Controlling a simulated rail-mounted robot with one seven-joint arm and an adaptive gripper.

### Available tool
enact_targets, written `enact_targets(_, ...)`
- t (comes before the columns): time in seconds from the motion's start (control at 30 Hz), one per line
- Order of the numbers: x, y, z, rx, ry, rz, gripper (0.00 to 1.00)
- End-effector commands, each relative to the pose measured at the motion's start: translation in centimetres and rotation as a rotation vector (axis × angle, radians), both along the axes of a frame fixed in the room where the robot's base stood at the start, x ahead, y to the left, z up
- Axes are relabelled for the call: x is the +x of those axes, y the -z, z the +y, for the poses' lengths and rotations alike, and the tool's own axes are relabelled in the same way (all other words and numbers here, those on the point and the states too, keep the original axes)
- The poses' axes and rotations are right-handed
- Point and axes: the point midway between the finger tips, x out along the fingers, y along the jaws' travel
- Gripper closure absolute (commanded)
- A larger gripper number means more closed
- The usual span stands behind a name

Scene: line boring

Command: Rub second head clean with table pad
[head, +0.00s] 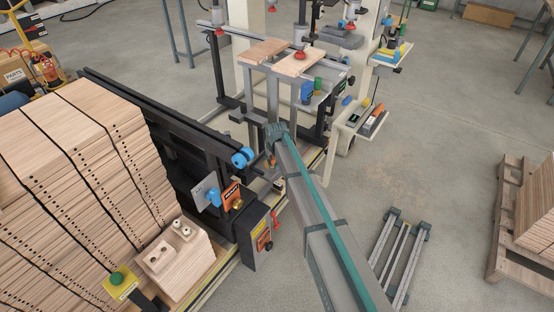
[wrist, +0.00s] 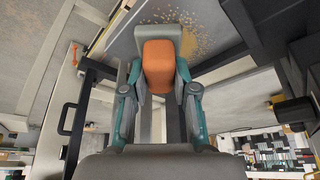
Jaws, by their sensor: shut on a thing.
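My gripper (wrist: 158,85) is shut on an orange pad (wrist: 158,62), which stands out between the two fingertips in the wrist view. In the head view my arm reaches up from the bottom, and a small bit of orange shows by its far end, close to the machine's dark rail. Several heads with red feet hang over the boring machine, one at the left (head: 218,31) and one over the pale boards (head: 300,56). I cannot tell which is the second head. My gripper is below and in front of them, apart from both.
A side shelf (head: 345,128) holds several small coloured items, and a higher shelf (head: 393,60) holds more. Stacked boards (head: 70,190) fill the left. A dark machine frame with a control box (head: 262,240) stands beside my arm.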

Motion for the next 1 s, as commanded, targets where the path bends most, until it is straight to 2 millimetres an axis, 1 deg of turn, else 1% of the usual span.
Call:
enact_targets(0.13, 0.8, 0.0, 1.1, 0.0, 0.0, 0.0, 1.0)
enact_targets(0.3, 1.0, -0.1, 1.7, 0.0, -0.001, 0.0, 1.0)
enact_targets(0.8, 0.9, 0.1, 1.6, 0.0, 0.0, -0.001, 1.0)
enact_targets(1.0, 0.4, 0.1, 0.8, 0.001, 0.002, 0.0, 1.0)
